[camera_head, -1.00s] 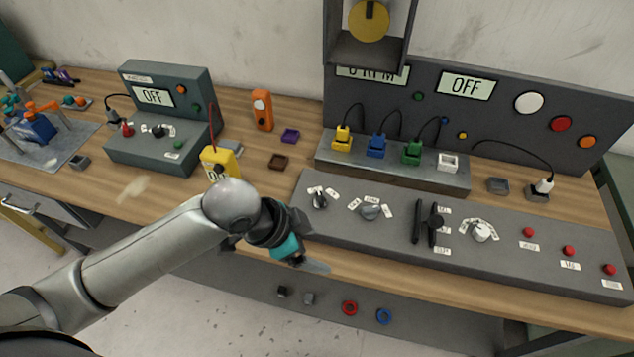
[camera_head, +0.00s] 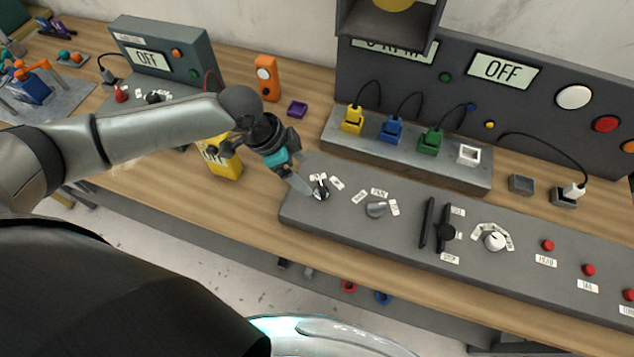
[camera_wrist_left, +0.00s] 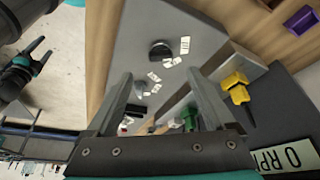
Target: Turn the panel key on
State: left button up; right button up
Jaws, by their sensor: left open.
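The key switch (camera_head: 321,191) is a small dark knob with white labels beside it, at the left end of the grey sloped control panel (camera_head: 300,213). It also shows in the left wrist view (camera_wrist_left: 160,50), ahead of the fingertips. My left gripper (camera_head: 308,188) is open, right beside the key switch in the head view and partly covering its left side. In the left wrist view its fingers (camera_wrist_left: 161,77) are apart with nothing between them; I cannot tell whether they touch the key. A dark gripper (camera_wrist_left: 28,62), apparently my right one, shows at the left edge there.
A second knob (camera_head: 376,209), a black lever (camera_head: 444,231), a dial (camera_head: 494,240) and red buttons (camera_head: 547,245) line the panel. Colored plugs (camera_head: 391,130) stand behind. The display (camera_head: 503,70) reads OFF. A yellow device (camera_head: 222,162) stands left of the gripper.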

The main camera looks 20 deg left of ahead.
aim_at(318, 188)
pick_arm(q)
jog(key=x, duration=0.7)
jog(key=shift+b+x, duration=0.3)
jog(key=shift+x, duration=0.55)
pick_arm(e)
jog(key=shift+w+a+f, duration=0.1)
jog(key=shift+w+f, duration=0.05)
jog(key=shift+w, duration=0.3)
jog(key=shift+w+a+f, duration=0.1)
jog(key=shift+w+f, duration=0.05)
jog(key=shift+w, duration=0.3)
